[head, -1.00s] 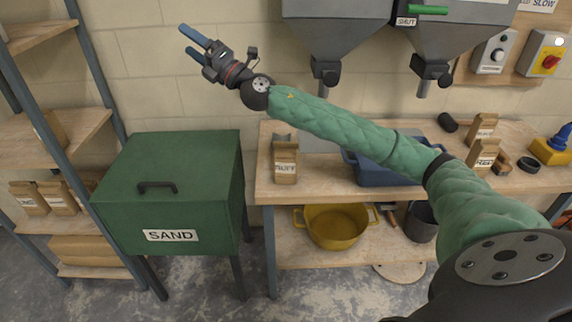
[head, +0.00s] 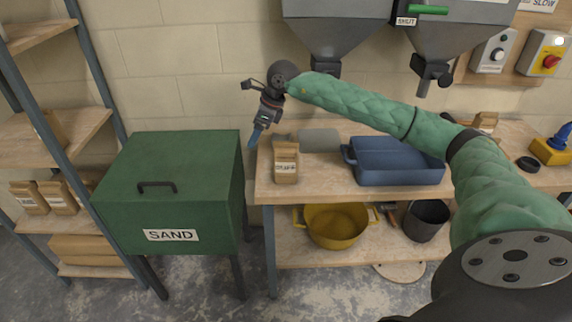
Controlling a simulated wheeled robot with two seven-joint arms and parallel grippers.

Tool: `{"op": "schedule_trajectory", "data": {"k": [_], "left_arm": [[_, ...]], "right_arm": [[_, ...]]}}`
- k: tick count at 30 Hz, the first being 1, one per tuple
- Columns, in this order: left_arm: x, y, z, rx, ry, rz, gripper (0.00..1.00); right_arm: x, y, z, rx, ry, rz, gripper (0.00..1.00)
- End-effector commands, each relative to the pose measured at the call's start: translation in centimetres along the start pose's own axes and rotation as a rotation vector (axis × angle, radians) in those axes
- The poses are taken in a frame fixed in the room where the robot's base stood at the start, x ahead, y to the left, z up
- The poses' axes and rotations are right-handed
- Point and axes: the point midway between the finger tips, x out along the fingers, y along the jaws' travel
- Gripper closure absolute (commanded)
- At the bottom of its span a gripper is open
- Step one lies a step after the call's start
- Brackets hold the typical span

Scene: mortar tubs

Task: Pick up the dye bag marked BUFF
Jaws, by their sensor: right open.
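The brown paper bag (head: 286,162) with a white label stands upright at the left end of the workbench (head: 318,178). Its label is small here but appears to read BUFF. My right gripper (head: 254,138) is open, with blue fingers pointing down. In the picture it is just up and left of the bag, near the bench's left end and the sand bin. It appears apart from the bag and holds nothing. My left gripper is not in view.
A green SAND bin (head: 180,190) stands left of the bench. A blue tub (head: 398,178) sits right of the bag. A yellow tub (head: 335,226) and a dark bucket (head: 425,222) are on the lower shelf. Hoppers (head: 350,30) hang above. More bags (head: 58,197) stand on the left rack.

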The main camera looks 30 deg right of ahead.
Motion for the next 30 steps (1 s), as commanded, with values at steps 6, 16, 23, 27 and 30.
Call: {"op": "schedule_trajectory", "data": {"k": [6,16,23,27,30], "left_arm": [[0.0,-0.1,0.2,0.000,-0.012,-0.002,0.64],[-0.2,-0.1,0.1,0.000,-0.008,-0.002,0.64],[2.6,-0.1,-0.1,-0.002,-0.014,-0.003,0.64],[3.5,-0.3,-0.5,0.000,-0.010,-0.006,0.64],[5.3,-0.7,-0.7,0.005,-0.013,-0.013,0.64]], "right_arm": [[-0.7,-1.1,-6.2,-0.030,0.314,-0.021,0.25],[-1.1,-1.1,-8.8,-0.042,0.449,-0.009,0.25],[0.6,-1.1,-9.6,-0.042,0.448,-0.009,0.25],[1.0,-1.2,-9.9,-0.042,0.447,-0.009,0.25],[1.5,-1.4,-10.1,-0.042,0.446,-0.008,0.25]]}}
